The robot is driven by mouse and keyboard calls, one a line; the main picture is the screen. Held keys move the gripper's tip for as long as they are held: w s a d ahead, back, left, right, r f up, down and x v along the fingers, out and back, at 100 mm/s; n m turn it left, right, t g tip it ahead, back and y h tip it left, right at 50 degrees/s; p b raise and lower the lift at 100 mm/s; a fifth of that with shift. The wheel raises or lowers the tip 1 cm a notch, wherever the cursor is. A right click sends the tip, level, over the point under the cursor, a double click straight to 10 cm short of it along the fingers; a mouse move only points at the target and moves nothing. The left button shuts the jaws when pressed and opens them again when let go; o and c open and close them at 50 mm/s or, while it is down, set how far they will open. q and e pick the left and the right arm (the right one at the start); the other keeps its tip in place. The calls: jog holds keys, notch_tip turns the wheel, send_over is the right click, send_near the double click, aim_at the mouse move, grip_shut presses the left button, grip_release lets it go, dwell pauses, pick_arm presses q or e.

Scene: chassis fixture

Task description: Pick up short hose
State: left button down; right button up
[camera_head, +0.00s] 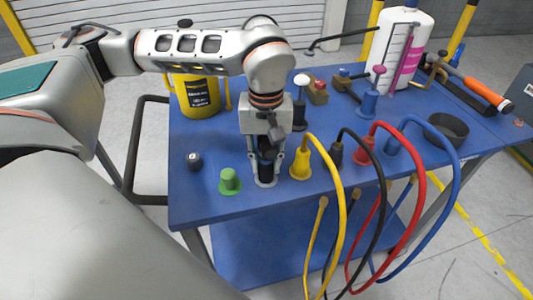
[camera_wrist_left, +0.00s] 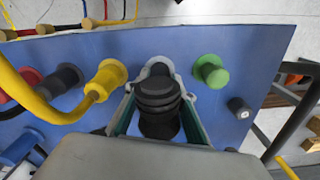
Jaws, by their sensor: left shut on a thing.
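A short black ribbed piece, which looks like the short hose (camera_wrist_left: 158,98), stands upright in a pale grey holder on the blue table. In the head view the hose (camera_head: 266,172) is mostly hidden by my left gripper (camera_head: 265,158). My left gripper points straight down, with one finger on each side of the hose, shut on it. The wrist view shows the left gripper's fingers (camera_wrist_left: 158,118) along its sides. The hose's lower end is partly hidden. My right gripper is not in view.
The green plug (camera_head: 230,180) and a black knob (camera_head: 194,161) are to the left. The yellow plug (camera_head: 300,165) stands close on the right, with yellow, black, red and blue hoses looping over the front edge. A yellow can (camera_head: 198,97) and white bottle (camera_head: 402,45) stand behind.

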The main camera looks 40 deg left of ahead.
pick_arm(q)
jog(key=shift+w+r, duration=0.1)
jog(key=shift+r, duration=0.55)
notch_tip(320, 180, up, 19)
jog(key=p, duration=0.2)
jog(key=shift+f, duration=0.15)
